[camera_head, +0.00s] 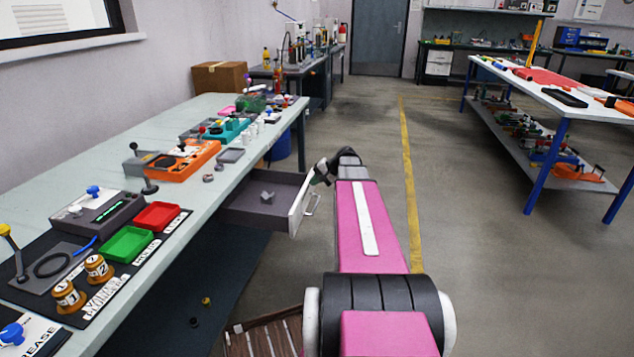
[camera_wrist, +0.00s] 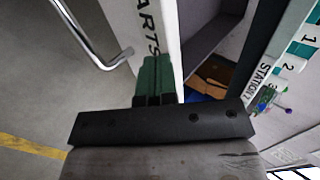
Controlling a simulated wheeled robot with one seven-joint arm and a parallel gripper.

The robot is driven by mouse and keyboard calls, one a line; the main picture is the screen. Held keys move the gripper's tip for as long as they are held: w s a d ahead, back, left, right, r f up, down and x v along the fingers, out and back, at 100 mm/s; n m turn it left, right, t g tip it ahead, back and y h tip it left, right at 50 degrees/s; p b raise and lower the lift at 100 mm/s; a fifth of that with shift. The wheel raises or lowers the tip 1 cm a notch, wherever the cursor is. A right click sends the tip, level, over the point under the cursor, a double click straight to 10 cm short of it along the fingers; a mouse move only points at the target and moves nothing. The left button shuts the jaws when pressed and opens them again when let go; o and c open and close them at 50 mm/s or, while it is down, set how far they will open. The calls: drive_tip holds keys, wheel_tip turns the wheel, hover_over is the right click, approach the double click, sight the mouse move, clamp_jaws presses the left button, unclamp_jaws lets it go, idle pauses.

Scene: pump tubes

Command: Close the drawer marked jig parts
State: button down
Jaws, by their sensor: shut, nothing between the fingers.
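The drawer (camera_head: 262,212) stands pulled out from under the long bench, with a small grey part (camera_head: 267,197) lying in it. Its white front (camera_head: 298,206) carries a metal handle (camera_head: 312,204); the front (camera_wrist: 140,18) in the wrist view shows the letters "ARTS", and the handle (camera_wrist: 88,38) lies to the left. My gripper (camera_head: 319,173) is at the far upper end of the drawer front. In the wrist view its green fingertips (camera_wrist: 154,78) are together and empty, over the front's edge; whether they touch it I cannot tell.
The bench (camera_head: 213,200) above the drawer holds red and green trays (camera_head: 127,244), an orange fixture and other tools. A blue bin (camera_head: 280,147) stands beyond the drawer. The floor (camera_head: 455,210) to the right is clear, with a yellow line.

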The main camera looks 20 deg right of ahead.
drive_tip(key=w+a, duration=0.3)
drive_tip(key=a, duration=0.2)
drive_tip(key=w+a, duration=0.4)
drive_tip(key=a, duration=0.2)
drive_tip(key=w+a, duration=0.4)
drive_tip(key=a, duration=0.1)
drive_tip(key=shift+w+a, duration=0.1)
drive_tip(key=shift+a, duration=0.15)
